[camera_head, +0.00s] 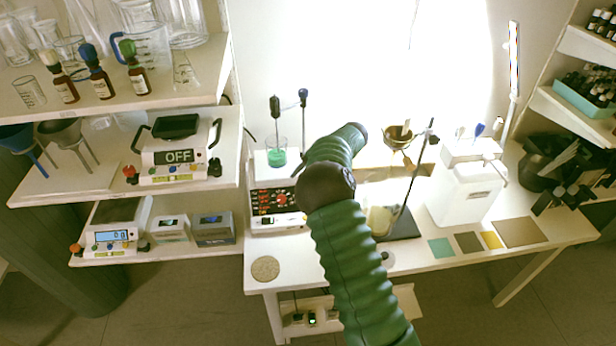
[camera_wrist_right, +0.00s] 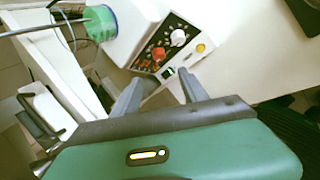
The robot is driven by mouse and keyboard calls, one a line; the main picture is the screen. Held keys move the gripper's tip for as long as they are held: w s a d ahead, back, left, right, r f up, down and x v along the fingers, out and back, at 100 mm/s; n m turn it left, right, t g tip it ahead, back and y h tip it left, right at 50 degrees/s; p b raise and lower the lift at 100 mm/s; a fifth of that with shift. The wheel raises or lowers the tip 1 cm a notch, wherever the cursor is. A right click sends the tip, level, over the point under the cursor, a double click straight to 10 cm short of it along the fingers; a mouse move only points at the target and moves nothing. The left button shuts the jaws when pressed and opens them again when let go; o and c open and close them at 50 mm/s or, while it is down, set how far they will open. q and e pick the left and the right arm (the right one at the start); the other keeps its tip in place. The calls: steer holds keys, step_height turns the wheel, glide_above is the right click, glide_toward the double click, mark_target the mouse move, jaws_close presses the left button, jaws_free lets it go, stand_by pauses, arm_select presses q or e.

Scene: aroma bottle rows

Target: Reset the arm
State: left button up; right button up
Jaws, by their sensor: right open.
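My right arm (camera_head: 355,255) rises from the bottom centre in the head view and bends at a dark elbow-like joint. It reaches over the workbench, in front of the hotplate stirrer. My right gripper (camera_wrist_right: 162,88) shows in the right wrist view with two grey fingers spread apart and nothing between them. Beyond the fingers is the stirrer's control panel (camera_wrist_right: 168,45); I cannot tell the exact gap. In the head view the arm hides most of this gripper. My left gripper is not in view.
The stirrer (camera_head: 272,203) carries a beaker of green liquid (camera_head: 276,155). A funnel stand (camera_head: 409,190) and white machine (camera_head: 465,190) stand to the right. Shelves at left hold three dropper bottles (camera_head: 102,86), glassware and balances (camera_head: 175,157). The bench's front left holds a round pad (camera_head: 265,269).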

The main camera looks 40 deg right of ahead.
steer(key=shift+v, duration=1.1)
steer(key=shift+d, duration=0.1)
steer(key=w+a+r+m+t+h, duration=0.3)
steer(key=w+r+m+t, duration=0.3)
steer(key=r+m, duration=0.25)
steer(key=s+a+f+m+g, duration=0.3)
steer(key=s+a+m, duration=0.2)
steer(key=s+a, duration=0.3)
steer(key=s+a+f+m+g, duration=0.3)
steer(key=s+a, duration=0.4)
steer(key=s, duration=0.5)
steer(key=s+a+f+m+g, duration=0.3)
steer(key=s+a+f+m, duration=0.2)
steer(key=s+a, duration=0.3)
steer(key=s+m, duration=0.1)
steer(key=s, duration=0.1)
steer(key=shift+s+a+m, duration=0.3)
steer(key=shift+m, duration=0.05)
